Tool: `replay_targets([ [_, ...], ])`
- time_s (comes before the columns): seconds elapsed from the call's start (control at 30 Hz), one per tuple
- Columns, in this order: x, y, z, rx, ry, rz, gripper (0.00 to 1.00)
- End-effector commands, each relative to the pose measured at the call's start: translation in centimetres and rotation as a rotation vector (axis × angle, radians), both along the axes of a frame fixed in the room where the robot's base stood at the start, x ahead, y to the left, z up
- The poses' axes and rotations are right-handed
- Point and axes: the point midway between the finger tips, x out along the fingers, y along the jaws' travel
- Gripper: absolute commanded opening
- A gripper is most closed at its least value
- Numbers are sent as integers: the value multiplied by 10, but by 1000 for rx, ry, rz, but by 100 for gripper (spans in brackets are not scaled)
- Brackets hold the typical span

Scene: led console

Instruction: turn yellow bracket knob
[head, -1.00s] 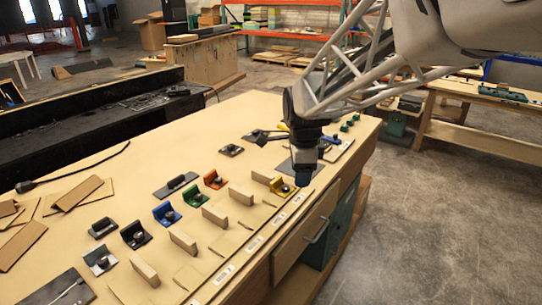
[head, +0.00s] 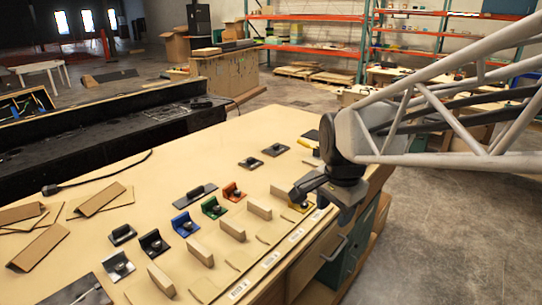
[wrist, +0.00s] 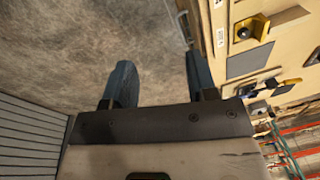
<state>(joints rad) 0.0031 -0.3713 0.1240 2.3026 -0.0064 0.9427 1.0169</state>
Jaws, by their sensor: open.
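The yellow bracket (head: 299,206) stands at the right end of the row of coloured brackets on the table. In the head view my gripper partly covers it, and its knob is hard to make out. In the wrist view the yellow bracket (wrist: 262,27) and its dark round knob (wrist: 243,33) show at the upper right. My gripper (head: 321,203) is open and empty by the table's front edge. In the wrist view its two fingers (wrist: 160,65) point over bare floor, with the knob to the right of them, apart from both.
Green (head: 212,206), orange-red (head: 233,192), blue (head: 184,223) and black (head: 154,242) brackets stand to the left. Upright wooden blocks (head: 201,252) stand in front of the row. Concrete floor lies open beyond the table edge.

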Motion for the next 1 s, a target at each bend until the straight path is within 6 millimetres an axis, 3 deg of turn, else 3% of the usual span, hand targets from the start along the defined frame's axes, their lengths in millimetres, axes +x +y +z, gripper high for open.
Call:
replay_targets([
  [0.43, -21, 0, 0, -21, -11, 135, 53],
  [0.83, -20, 0, 0, -20, -11, 131, 53],
  [1.0, -10, 0, 0, -11, -5, 75, 53],
])
